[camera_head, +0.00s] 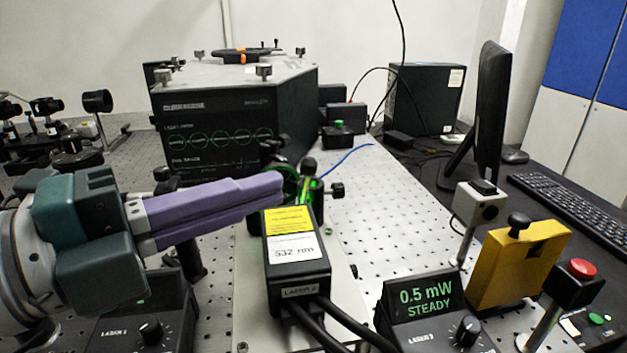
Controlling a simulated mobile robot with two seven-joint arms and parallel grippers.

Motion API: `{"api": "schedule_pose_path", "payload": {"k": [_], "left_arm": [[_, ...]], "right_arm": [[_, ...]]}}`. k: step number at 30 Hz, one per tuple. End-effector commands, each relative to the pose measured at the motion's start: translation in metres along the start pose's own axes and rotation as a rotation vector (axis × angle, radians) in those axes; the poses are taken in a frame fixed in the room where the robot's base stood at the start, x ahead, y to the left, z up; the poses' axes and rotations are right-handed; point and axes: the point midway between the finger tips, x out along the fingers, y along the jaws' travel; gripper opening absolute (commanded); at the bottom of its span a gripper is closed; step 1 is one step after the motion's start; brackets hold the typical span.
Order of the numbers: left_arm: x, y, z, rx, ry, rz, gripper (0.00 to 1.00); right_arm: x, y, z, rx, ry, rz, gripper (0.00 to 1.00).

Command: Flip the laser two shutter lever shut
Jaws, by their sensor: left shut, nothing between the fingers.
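The laser two head (297,262) is a black box with a yellow warning label and a white "532 nm" label, in the lower middle of the head view. Just beyond its far end, a dark post-like part with a rounded knob (308,168) stands in green glow; a second dark knob (337,190) sticks out to its right. I cannot tell which of these is the shutter lever. My left gripper (280,184) has purple fingers, shut and empty, reaching in from the left. Its tips are at the left of the green-lit part and hide some of it; contact cannot be told.
A display box (424,300) reads "0.5 mW STEADY". A yellow block (520,265) and a red button (583,268) stand at the right. A large black spectrometer box (220,125) stands behind my fingers. Black cables leave the laser's near end. Bare perforated bench (390,215) lies to the right.

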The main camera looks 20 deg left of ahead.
Motion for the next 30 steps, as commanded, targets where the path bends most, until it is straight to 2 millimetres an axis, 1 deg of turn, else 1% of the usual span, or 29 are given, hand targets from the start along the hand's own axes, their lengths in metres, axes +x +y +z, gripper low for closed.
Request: {"api": "schedule_pose_path", "payload": {"k": [1,3,6,10,15,30], "left_arm": [[-0.009,0.003,0.000,-0.002,-0.001,0.005,0.00],[-0.018,0.002,0.000,-0.001,0.000,0.005,0.00],[-0.030,0.002,0.000,-0.002,-0.001,0.004,0.00],[-0.039,0.001,0.000,-0.001,-0.001,0.002,0.00],[-0.044,0.001,0.000,0.000,0.000,0.001,0.00],[-0.043,0.000,0.002,-0.015,-0.014,0.006,0.00]], "right_arm": [[0.001,0.000,0.000,0.000,0.000,0.000,0.36],[0.002,0.000,0.001,0.000,0.000,0.000,0.36],[0.002,0.000,0.001,0.001,0.000,0.000,0.36],[0.002,0.000,0.001,0.001,0.000,-0.001,0.36],[0.002,0.000,0.001,0.001,0.000,-0.001,0.36],[0.001,-0.001,0.000,0.003,0.000,-0.002,0.36]]}}
